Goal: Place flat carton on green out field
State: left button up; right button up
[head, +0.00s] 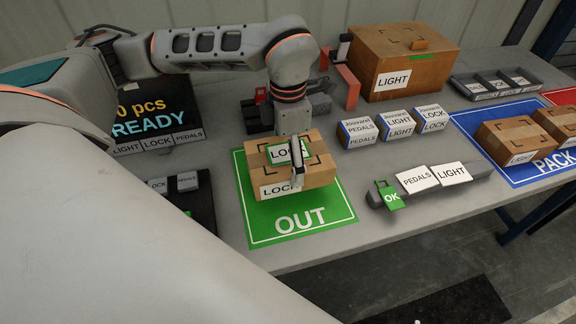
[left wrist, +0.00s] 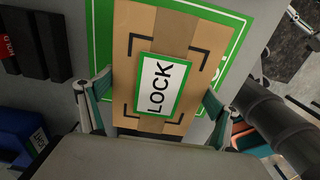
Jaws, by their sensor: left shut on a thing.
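The flat carton (head: 316,172) is a brown box with LOCK labels on its top and front. It is over the green OUT field (head: 316,222), within its outline in the head view; I cannot tell whether it rests on it. My left gripper (head: 296,158) comes down from above and is shut on the carton. In the left wrist view the carton (left wrist: 185,30) lies between the two fingers, its green-framed LOCK label facing the camera. The green field (left wrist: 236,40) shows around it. My right gripper is not in view.
A blue PACK field (head: 490,160) with cartons is at the right. Small labelled boxes (head: 398,125) stand behind the field. A grey holder with PEDALS and LIGHT cards (head: 450,174) and a green OK tag (head: 389,194) lies to the right. A large LIGHT carton (head: 430,70) stands behind.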

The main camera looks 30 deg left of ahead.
pick_arm(q)
jog(key=shift+f, duration=1.95)
jog(key=shift+f, duration=0.1)
jog(key=o, duration=1.4)
notch_tip(320, 180, up, 12)
jog(key=shift+r+b, duration=0.1)
jog(key=shift+b, duration=0.25)
